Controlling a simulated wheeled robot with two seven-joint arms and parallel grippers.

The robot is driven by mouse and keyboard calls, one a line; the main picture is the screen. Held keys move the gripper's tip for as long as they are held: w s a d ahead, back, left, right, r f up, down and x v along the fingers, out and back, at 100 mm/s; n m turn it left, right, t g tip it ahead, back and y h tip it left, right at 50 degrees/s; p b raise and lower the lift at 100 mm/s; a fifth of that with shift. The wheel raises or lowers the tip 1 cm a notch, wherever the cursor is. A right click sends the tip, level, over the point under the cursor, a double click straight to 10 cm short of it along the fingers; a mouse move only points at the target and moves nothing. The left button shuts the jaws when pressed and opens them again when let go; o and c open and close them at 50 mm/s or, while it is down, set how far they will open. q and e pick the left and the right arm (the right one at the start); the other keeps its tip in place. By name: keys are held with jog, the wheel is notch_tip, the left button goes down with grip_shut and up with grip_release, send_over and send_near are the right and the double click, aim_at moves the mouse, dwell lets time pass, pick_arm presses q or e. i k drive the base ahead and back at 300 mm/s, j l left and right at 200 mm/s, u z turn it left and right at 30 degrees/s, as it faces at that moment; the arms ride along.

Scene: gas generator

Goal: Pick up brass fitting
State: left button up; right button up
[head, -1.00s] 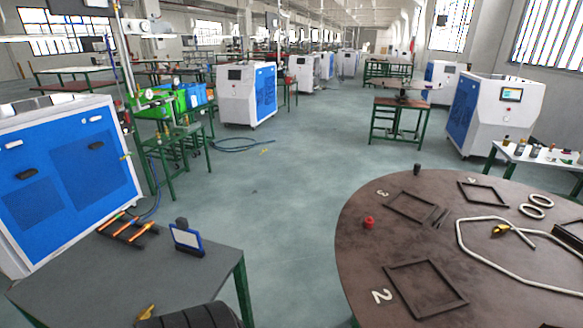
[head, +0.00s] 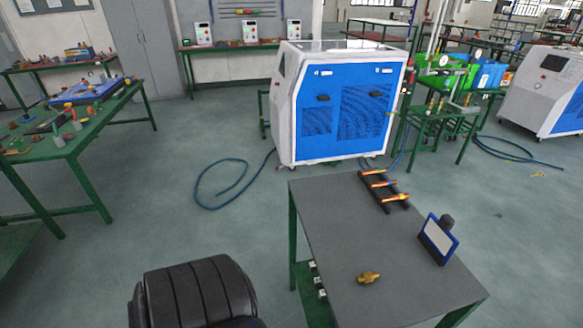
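The brass fitting (head: 368,277) lies on the grey top of a small green-legged table (head: 345,235), near its front edge. It is small, gold-coloured and lies on its side, with clear tabletop around it. Neither of my grippers shows in the head view, so I cannot see their state or where they are relative to the fitting.
A black rack with orange-tipped tools (head: 383,189) and a blue-framed panel (head: 438,239) stand on the same table. A blue and white machine (head: 345,105) stands behind it. A cluttered green workbench (head: 75,140) is at left. Open floor lies between, with a blue hose (head: 222,180).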

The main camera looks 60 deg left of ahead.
aim_at(366, 278)
jog(key=j+u, duration=0.15)
jog(key=u, duration=0.75)
